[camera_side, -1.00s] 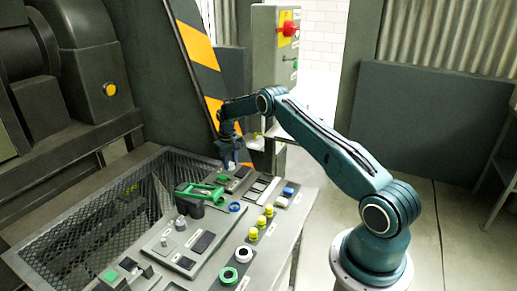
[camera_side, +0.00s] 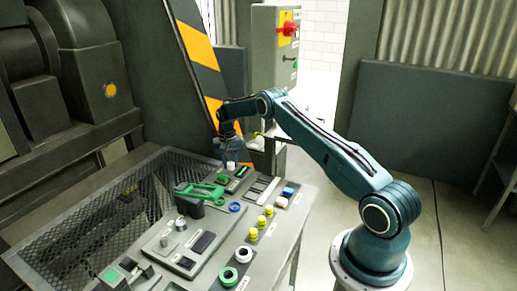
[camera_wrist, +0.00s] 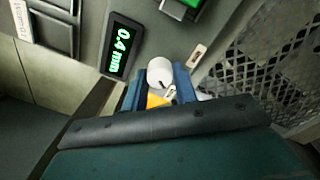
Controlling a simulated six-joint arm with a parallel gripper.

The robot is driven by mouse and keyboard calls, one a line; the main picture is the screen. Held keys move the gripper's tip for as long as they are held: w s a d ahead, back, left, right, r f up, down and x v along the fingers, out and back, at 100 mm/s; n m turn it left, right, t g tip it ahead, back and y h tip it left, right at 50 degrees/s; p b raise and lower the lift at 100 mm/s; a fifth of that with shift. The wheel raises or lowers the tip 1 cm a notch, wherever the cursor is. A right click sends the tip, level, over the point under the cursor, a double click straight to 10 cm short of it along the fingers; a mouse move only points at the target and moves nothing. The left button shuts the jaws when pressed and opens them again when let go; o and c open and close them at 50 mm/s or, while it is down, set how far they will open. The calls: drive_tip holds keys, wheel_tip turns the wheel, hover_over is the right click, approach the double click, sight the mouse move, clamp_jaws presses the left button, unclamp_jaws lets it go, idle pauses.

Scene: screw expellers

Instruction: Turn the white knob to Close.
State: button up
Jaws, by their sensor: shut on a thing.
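The white knob (camera_wrist: 160,72) shows in the wrist view as a round white cap on the grey panel, with a small dark mark near its lower right edge. My gripper (camera_wrist: 158,84) has its blue fingers on either side of the knob and is shut on it. A small yellow patch and a light label show below the knob between the fingers. Any Close lettering is too small or hidden to read. In the side view my gripper (camera_side: 230,160) points down at the far end of the panel, with the white knob (camera_side: 231,165) just visible between its fingers.
A display (camera_wrist: 122,46) beside the knob reads 0.4 mm in green. A green part (camera_wrist: 185,3) lies at the top edge. A green-handled control (camera_side: 205,191) stands close to my gripper. Several yellow buttons (camera_side: 262,222) and a mesh guard (camera_side: 85,200) lie nearby.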

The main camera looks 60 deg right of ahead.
sight(229, 163)
drive_tip(key=o, duration=1)
drive_tip(key=r, duration=1.4)
drive_tip(key=shift+w+a, duration=0.2)
drive_tip(key=shift+w, duration=0.05)
